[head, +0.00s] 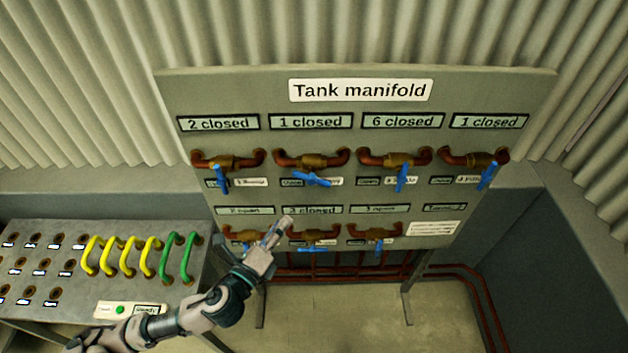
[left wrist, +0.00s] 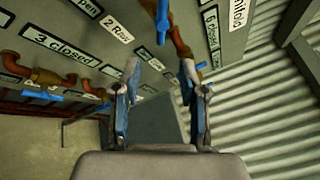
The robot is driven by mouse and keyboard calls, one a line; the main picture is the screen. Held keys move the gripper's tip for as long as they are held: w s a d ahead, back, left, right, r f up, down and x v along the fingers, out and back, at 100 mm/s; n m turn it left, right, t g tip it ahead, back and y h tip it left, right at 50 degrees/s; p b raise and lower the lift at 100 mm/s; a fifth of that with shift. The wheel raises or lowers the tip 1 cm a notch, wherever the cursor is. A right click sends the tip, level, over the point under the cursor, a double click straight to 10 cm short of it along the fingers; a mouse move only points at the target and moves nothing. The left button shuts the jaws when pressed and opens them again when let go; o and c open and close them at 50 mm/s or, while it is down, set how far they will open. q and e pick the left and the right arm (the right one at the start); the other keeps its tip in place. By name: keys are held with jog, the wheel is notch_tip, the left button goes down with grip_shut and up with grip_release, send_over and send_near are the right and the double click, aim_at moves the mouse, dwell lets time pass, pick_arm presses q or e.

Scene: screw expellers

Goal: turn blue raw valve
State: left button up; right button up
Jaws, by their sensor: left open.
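The grey "Tank manifold" board (head: 340,85) carries brass valves with blue handles in two rows. In the top row, the first (head: 220,178), third (head: 402,178) and fourth (head: 488,176) handles hang down, the last tilted; the second (head: 312,179) lies nearly level. Below, one handle (head: 312,249) is level and another (head: 380,257) hangs down. My left gripper (head: 281,228) is in front of the lower row's left part, hiding some of it. In the left wrist view it is open and empty (left wrist: 160,72), with a blue handle (left wrist: 162,20) beyond its fingertips and a "2 Raw" label (left wrist: 118,32) nearby. My right gripper is not in view.
A grey panel (head: 60,232) with yellow and green hoses (head: 120,257) stands at the left. Red-brown pipes (head: 340,272) run under the board between its legs (head: 408,300). Corrugated walls (head: 340,30) close off the back and right. The floor (head: 350,315) in front is clear.

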pick_arm(q)
jog(key=w+b, duration=0.2)
jog(key=b, duration=0.5)
send_near(317, 183)
jog(key=d+x, duration=0.1)
jog(key=x, duration=0.2)
jog(key=w, duration=0.3)
jog(key=w+p, duration=0.1)
jog(key=w, duration=0.2)
jog(key=shift+w+d+f, duration=0.1)
jog(key=shift+d, duration=0.1)
jog(key=shift+w+d, duration=0.3)
jog(key=shift+d, duration=1.3)
jog(key=shift+c, duration=0.4)
jog(key=shift+a, duration=0.1)
jog(key=c, duration=0.4)
jog(key=shift+a, duration=0.3)
grip_shut()
jog(key=shift+w+a, duration=0.15)
jog(key=shift+a, duration=0.15)
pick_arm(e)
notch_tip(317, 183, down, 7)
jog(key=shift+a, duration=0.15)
